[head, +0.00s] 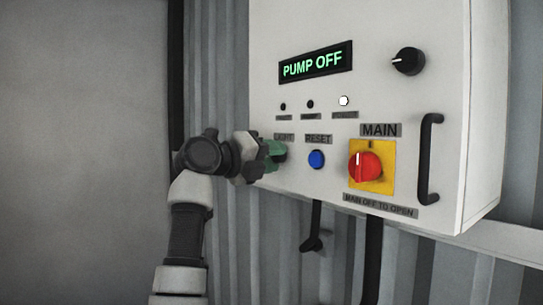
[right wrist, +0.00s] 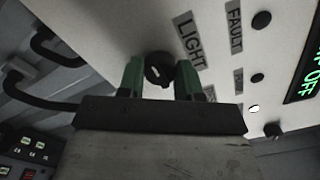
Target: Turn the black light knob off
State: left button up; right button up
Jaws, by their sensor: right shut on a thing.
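The black light knob (right wrist: 159,71) sits on the white panel beside the LIGHT label (right wrist: 189,38) in the right wrist view. A small pale mark shows on its face. My right gripper (right wrist: 160,78) has its green fingers on either side of the knob and is shut on it. In the head view my right gripper (head: 274,152) is at the panel's lower left, under the LIGHT label, and its fingers hide the knob. My left gripper is not in view.
The white control box (head: 440,160) carries a PUMP OFF display (head: 316,63), a blue reset button (head: 316,159), a red main switch (head: 365,166) on yellow, another black knob (head: 408,61) and a black handle (head: 430,158). One lamp (head: 344,101) is lit white. Cables hang below.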

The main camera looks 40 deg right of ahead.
jog(key=shift+n, duration=0.4)
jog(key=o, duration=0.9)
jog(key=a+b, duration=0.1)
jog(key=a, duration=0.2)
jog(key=a+b, duration=0.1)
jog(key=a, duration=0.3)
jog(key=w+a+b, duration=0.1)
jog(key=a+b, duration=0.1)
jog(key=a, duration=0.1)
jog(key=shift+a+r, duration=0.1)
jog(key=shift+a, duration=0.3)
